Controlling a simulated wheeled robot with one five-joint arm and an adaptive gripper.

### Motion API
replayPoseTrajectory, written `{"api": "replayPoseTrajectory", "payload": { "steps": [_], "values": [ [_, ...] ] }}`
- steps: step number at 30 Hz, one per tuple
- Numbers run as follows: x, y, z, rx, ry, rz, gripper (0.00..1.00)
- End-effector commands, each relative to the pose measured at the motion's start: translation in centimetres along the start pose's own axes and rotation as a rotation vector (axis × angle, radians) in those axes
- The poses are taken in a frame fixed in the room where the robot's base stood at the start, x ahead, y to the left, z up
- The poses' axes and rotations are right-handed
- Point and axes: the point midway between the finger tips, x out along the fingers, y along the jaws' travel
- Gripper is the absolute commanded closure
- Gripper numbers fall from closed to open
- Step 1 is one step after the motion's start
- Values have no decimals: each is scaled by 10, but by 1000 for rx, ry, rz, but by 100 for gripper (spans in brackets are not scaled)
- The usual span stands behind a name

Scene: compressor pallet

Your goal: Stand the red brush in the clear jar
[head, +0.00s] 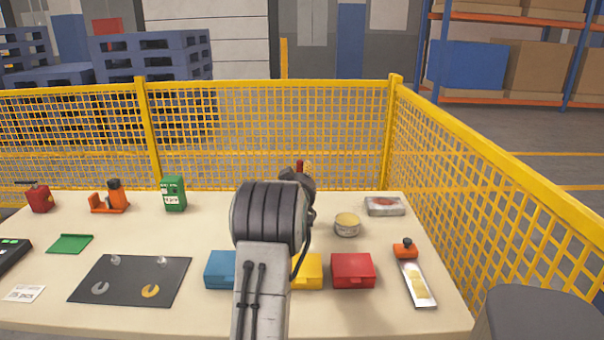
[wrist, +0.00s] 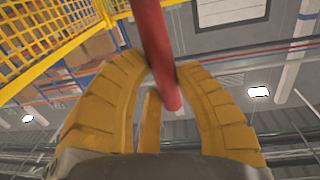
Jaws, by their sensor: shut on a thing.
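The red brush shows as a red rod (wrist: 155,50) in the wrist view, between the yellow fingers of my gripper (wrist: 162,75). My gripper is shut on it. In the head view only a small red piece of the brush (head: 299,167) shows above my arm, beside a yellow finger (head: 308,168). The gripper is raised above the far part of the table, and the wrist view looks up at the ceiling. The brush's bristles are not clear in either view. I cannot make out the clear jar; my arm covers the middle of the table.
On the table (head: 215,318) are a blue box (head: 220,269), a yellow box (head: 307,271), a red box (head: 353,270), a round tin (head: 347,224), a clear-lidded case (head: 385,206) and an orange-handled scraper (head: 416,280). A dark mat (head: 130,272) lies left. Yellow mesh fencing (head: 270,120) stands behind and right.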

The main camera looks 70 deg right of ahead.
Motion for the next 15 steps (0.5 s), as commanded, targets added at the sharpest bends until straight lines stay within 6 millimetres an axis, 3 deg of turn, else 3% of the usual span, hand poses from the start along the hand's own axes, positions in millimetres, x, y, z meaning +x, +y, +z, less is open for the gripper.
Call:
{"api": "replayPoseTrajectory", "payload": {
  "steps": [3, 4, 12, 15],
  "values": [
    [0, 0, -1, 0, 1, 0, 100],
    [0, 0, -1, 0, 1, 0, 69],
    [0, 0, 0, 0, 0, 0, 46],
    [0, 0, 0, 0, 0, 0, 46]
  ]
}}
